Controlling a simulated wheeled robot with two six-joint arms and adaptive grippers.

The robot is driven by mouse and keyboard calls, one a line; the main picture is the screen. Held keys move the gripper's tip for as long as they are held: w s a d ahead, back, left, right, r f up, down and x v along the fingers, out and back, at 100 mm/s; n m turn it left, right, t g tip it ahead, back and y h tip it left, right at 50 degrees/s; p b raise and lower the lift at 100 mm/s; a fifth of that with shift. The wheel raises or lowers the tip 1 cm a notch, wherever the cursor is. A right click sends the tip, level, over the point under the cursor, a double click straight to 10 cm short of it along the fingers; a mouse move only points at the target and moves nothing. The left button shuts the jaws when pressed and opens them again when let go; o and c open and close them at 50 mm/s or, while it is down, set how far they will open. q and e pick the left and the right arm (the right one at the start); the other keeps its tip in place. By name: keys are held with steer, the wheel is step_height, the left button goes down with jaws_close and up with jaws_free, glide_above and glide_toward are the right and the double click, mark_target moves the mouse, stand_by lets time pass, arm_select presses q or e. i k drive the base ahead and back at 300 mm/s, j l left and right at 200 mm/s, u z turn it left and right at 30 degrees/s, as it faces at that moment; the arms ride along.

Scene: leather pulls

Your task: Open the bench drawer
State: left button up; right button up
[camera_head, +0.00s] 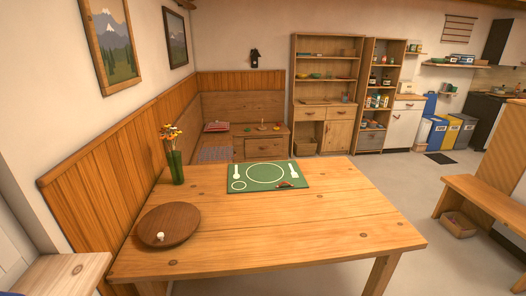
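The wooden corner bench (239,148) stands at the back, beyond the table, against the wood-panelled wall. Its drawer front (266,147) faces the room and looks shut. A small dark pull shows on the drawer front, too small to make out well. The table's far edge comes close below the bench in the picture and hides part of its lower front. Neither of my grippers is in view.
A large wooden table (330,215) fills the foreground, with a brown plate (172,222), a flower vase (176,166) and a green mat (265,177). A shelf cabinet (308,112) stands right of the bench. Floor (400,170) is open right of the table.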

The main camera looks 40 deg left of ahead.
mark_target(254, 147)
steer(key=i+l+z, duration=0.25)
steer(key=i+z, duration=0.2)
steer(key=i+l+z, duration=0.1)
steer(key=i+z, duration=0.3)
steer(key=i+l+z, duration=0.1)
steer(key=i, duration=0.5)
steer(key=i+l+z, duration=0.1)
steer(key=i+l, duration=0.15)
steer(key=i, duration=0.35)
steer(key=i+l+z, duration=0.1)
steer(key=i, duration=0.5)
steer(key=i+j+u, duration=0.4)
steer(key=i+u, duration=0.85)
steer(key=i+l+u, duration=0.15)
steer(key=i+u, duration=0.25)
steer(key=i+l+u, duration=0.4)
steer(key=i+j+u, duration=0.2)
steer(key=i, duration=0.5)
steer(key=i+u, duration=0.25)
steer(key=i, duration=0.4)
steer(key=i+u, duration=0.2)
steer(key=i, duration=0.5)
steer(key=i+l+u, duration=0.2)
steer(key=i, duration=0.5)
steer(key=i+j+u, duration=0.2)
steer(key=i+u, duration=0.95)
steer(key=i+l+u, duration=0.35)
steer(key=i+j, duration=0.1)
